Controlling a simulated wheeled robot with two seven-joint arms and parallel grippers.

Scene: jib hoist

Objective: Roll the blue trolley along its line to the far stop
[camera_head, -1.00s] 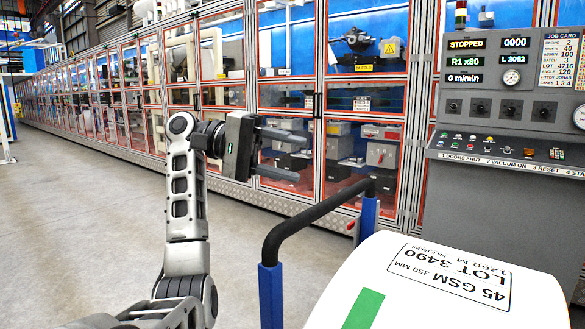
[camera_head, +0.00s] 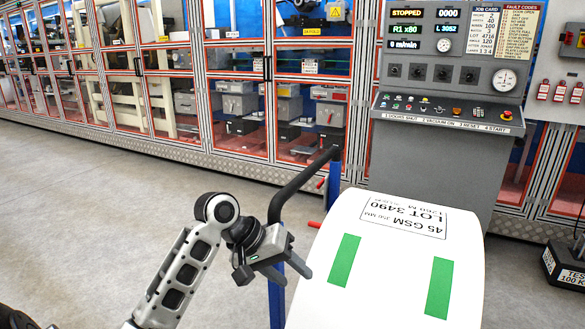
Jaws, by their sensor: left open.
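The blue trolley shows by its blue posts (camera_head: 334,186) and black push handle (camera_head: 305,180). It carries a large white roll (camera_head: 395,285) with a lot label and two green strips. My left gripper (camera_head: 296,276) is open and empty, pointing down and to the right. It is close to the near blue post, below the near end of the handle; I cannot tell whether it touches. The roll hides most of the trolley. No floor line or far stop can be made out. My right gripper is out of view.
A grey control console (camera_head: 430,150), its display reading STOPPED, stands behind the roll. A long glazed machine enclosure (camera_head: 180,85) runs along the back. A dark test weight (camera_head: 566,264) stands at the right edge. The grey floor (camera_head: 95,215) at left is clear.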

